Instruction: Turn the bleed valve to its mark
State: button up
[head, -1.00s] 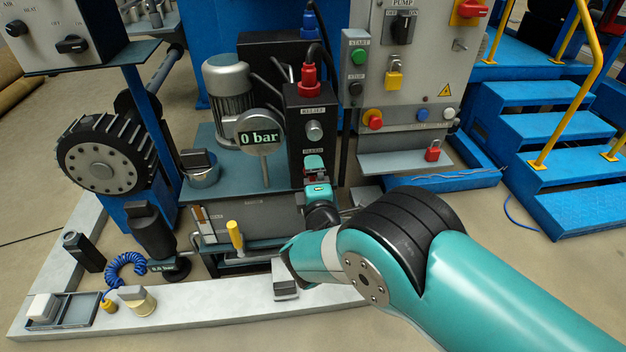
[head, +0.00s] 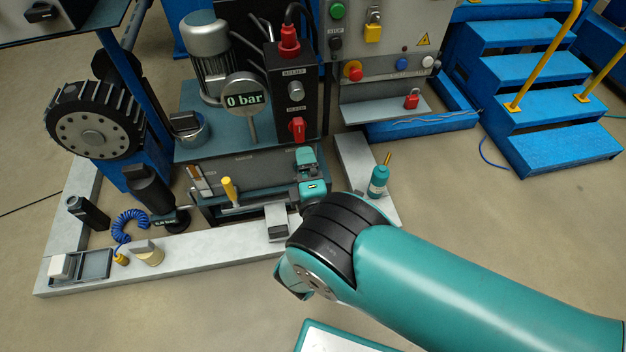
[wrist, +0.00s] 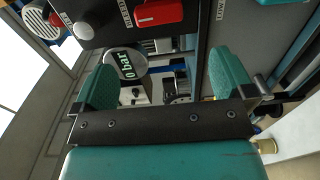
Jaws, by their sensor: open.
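The bleed valve is a red knob (head: 297,129) low on the front of a black valve box (head: 283,107), under a silver relief knob (head: 295,90). Its grip stands about upright in the head view; its mark is too small to make out. In the wrist view the red knob (wrist: 158,13) shows at the top edge, beside its BLEED label. My gripper (head: 307,160) is just below and in front of the knob, apart from it. Its two teal fingers (wrist: 163,72) are spread with nothing held between them.
A 0 bar gauge (head: 244,99) stands left of the valve box. A yellow-handled lever (head: 229,190) is on the tank front. A teal bottle (head: 378,180) stands on the pale curb at right. A grey cabinet with a shelf (head: 385,108) holding a red padlock (head: 411,99) stands behind.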

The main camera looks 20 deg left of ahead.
jog(key=p+v, duration=0.6)
jog(key=p, duration=0.5)
jog(key=shift+s+d+p, duration=0.25)
jog(key=shift+d+p, duration=0.05)
